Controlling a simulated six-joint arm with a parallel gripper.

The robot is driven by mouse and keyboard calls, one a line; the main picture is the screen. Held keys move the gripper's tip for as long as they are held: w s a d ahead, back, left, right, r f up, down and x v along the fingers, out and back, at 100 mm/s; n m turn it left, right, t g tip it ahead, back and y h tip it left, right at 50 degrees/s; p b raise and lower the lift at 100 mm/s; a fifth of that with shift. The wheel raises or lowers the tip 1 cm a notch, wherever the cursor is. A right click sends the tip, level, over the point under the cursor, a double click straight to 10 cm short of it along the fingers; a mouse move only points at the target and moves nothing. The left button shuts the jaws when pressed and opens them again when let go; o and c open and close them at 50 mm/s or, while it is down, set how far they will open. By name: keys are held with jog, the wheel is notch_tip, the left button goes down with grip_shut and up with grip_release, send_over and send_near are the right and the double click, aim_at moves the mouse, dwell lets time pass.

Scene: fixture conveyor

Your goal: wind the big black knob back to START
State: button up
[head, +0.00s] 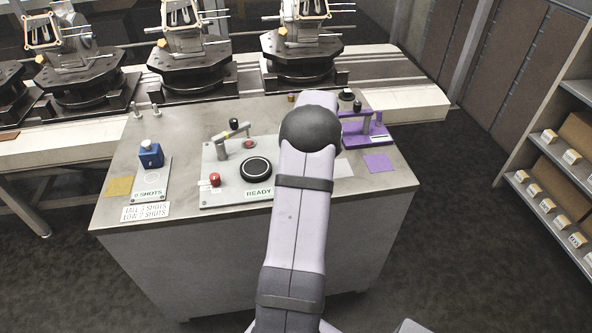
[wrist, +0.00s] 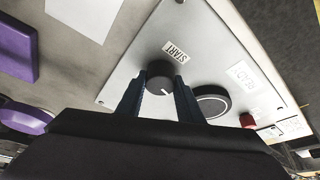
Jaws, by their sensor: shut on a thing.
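In the wrist view the big black knob (wrist: 159,73) stands on the light grey panel (wrist: 200,40), between the two dark fingers of my gripper (wrist: 157,88). The fingers are shut on it, one at each side. A white pointer mark shows at the knob's lower right, on the side away from the white START label (wrist: 176,50), which lies just above right of the knob. In the head view my arm hides the gripper, the knob and the START label; the panel (head: 209,162) shows to the arm's left.
A black disc (head: 256,168), a red button (head: 215,179) and a lever (head: 231,133) stand left of my arm. A blue device (head: 151,154) is further left. A purple fixture (head: 367,133) stands right of my arm. The conveyor (head: 400,95) with fixtures runs behind.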

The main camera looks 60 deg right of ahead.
jog(key=n+y+b, duration=0.1)
jog(key=n, duration=0.2)
jog(key=shift+f, duration=0.15)
jog(key=n+y, duration=0.1)
jog(key=n, duration=0.1)
jog(key=shift+n, duration=0.3)
jog(key=n+p, duration=0.1)
jog(key=n+y+p, duration=0.1)
jog(key=shift+r+n, duration=0.25)
jog(key=shift+n, duration=0.15)
jog(key=shift+n+g+y+p, duration=0.5)
jog(key=shift+n+p, duration=0.7)
jog(key=shift+p, duration=0.05)
jog(key=shift+f+n+p, duration=0.15)
jog(key=shift+n+p, duration=0.2)
jog(key=shift+n, duration=0.05)
jog(key=o, duration=1.1)
jog(key=shift+c, duration=0.2)
